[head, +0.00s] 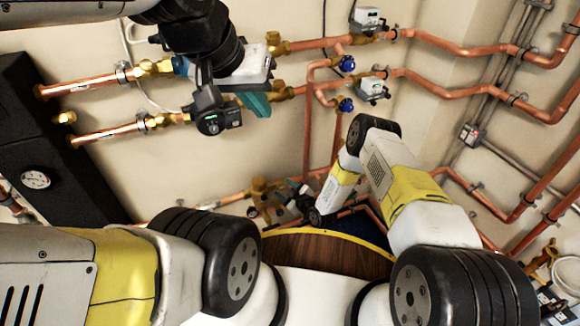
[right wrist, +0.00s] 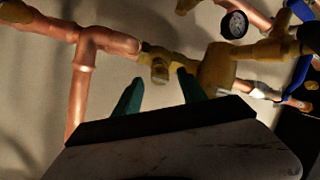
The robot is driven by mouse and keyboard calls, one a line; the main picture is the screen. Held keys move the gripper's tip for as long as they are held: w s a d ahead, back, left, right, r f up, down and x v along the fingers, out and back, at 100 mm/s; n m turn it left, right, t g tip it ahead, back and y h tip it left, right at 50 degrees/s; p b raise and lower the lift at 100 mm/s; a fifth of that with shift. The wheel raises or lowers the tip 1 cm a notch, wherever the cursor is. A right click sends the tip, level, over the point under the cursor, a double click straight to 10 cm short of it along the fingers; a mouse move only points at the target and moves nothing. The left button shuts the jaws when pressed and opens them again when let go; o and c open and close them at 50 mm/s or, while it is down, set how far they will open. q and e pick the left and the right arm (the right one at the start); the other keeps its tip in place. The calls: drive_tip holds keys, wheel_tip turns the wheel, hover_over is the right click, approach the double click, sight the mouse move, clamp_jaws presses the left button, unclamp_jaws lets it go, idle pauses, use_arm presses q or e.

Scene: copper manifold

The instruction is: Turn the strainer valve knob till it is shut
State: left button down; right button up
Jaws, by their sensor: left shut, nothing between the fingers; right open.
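In the right wrist view, a brass fitting with a short stub (right wrist: 158,69) lies just beyond and between my right gripper's teal fingertips (right wrist: 160,77). The fingers are apart, and I see no clear grip on it. A larger brass body (right wrist: 217,69) sits to its right on the same pipe run. I cannot tell which part is the strainer valve knob, or how far it is turned. In the head view, my right gripper (head: 296,188) is low by the brass fittings (head: 262,190), partly hidden by its arm. My left gripper (head: 257,103) is shut and empty, high by the circulation pump.
A black panel with a gauge (head: 36,179) stands at left. In the right wrist view, a copper tee (right wrist: 92,45) lies left of the fingers.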

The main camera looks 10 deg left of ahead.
drive_tip(key=shift+x, duration=1.15)
drive_tip(key=shift+c, duration=0.2)
clamp_jaws()
